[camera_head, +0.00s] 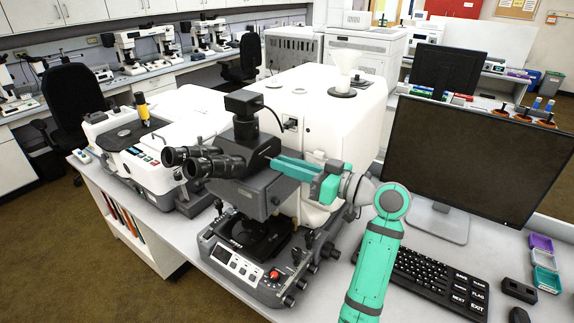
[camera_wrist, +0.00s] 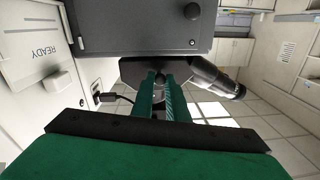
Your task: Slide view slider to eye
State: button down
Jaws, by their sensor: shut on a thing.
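The infrared microscope (camera_head: 240,190) stands on the bench with its black binocular eyepieces (camera_head: 200,160) pointing left. My gripper (camera_head: 276,163) reaches in from the right to the side of the microscope's grey head. In the wrist view my gripper (camera_wrist: 162,80) has its two green fingers close together at the head's edge, shut on the small dark view slider knob (camera_wrist: 160,77). The fingers hide most of the slider, so its exact position cannot be told. An eyepiece (camera_wrist: 217,77) shows just right of the fingers.
A large white instrument body (camera_head: 325,115) stands behind the microscope. A monitor (camera_head: 475,150) and keyboard (camera_head: 435,277) are to the right of my arm. Control knobs (camera_head: 297,255) stick out at the microscope base's right side. A black cable (camera_wrist: 115,97) hangs left of the fingers.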

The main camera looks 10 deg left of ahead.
jog(key=shift+x, duration=1)
jog(key=c, duration=1.7)
grip_release()
jog(key=shift+w, duration=0.15)
jog(key=v, duration=1.1)
